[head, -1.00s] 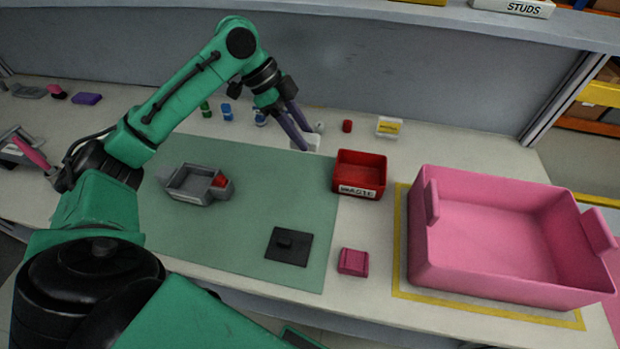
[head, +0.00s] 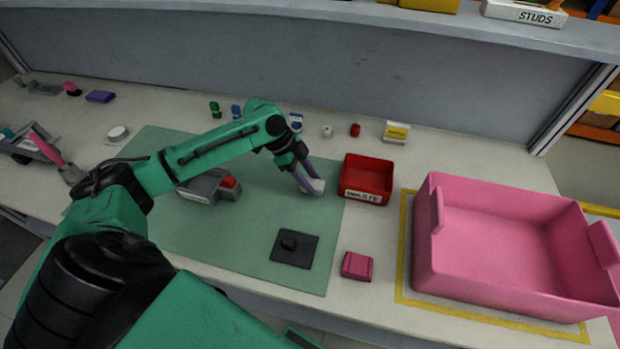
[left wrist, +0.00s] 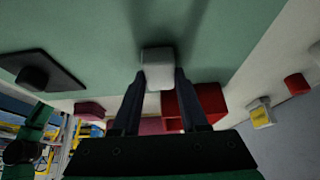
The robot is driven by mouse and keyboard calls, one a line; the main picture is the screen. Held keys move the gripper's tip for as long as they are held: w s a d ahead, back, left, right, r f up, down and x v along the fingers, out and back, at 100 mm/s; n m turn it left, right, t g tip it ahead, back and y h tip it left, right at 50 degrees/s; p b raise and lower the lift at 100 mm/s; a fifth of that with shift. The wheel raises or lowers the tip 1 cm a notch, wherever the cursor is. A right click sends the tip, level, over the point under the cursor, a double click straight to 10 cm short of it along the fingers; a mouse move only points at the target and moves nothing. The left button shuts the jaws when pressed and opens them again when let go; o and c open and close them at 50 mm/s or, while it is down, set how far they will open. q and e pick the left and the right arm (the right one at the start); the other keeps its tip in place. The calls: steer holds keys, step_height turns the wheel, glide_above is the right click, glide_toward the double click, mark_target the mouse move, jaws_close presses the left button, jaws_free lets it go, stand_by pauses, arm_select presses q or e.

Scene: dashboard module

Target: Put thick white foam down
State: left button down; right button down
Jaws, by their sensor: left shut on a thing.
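The thick white foam (head: 318,186) is a small white block between the fingertips of my left gripper (head: 308,187). The gripper is shut on it. In the left wrist view the foam (left wrist: 158,66) sits between the two dark fingers, over the green mat (left wrist: 110,25). In the head view it is over the mat's right part, just left of the red waste bin (head: 367,178). I cannot tell whether the foam touches the mat. My right gripper does not show.
A grey housing with a red part (head: 208,187) lies on the mat, partly behind my left arm. A black plate with a knob (head: 294,249) lies at the mat's front right. A magenta block (head: 357,266) and a large pink tote (head: 500,290) stand to the right. Small parts line the back.

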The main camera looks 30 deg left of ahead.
arm_select(q)
steer(key=shift+f, duration=0.1)
steer(key=shift+c, duration=2.2)
jaws_free()
steer(key=b+v, duration=0.1)
steer(key=v, duration=1.1)
steer(key=shift+r, duration=0.2)
steer(key=shift+f, duration=0.1)
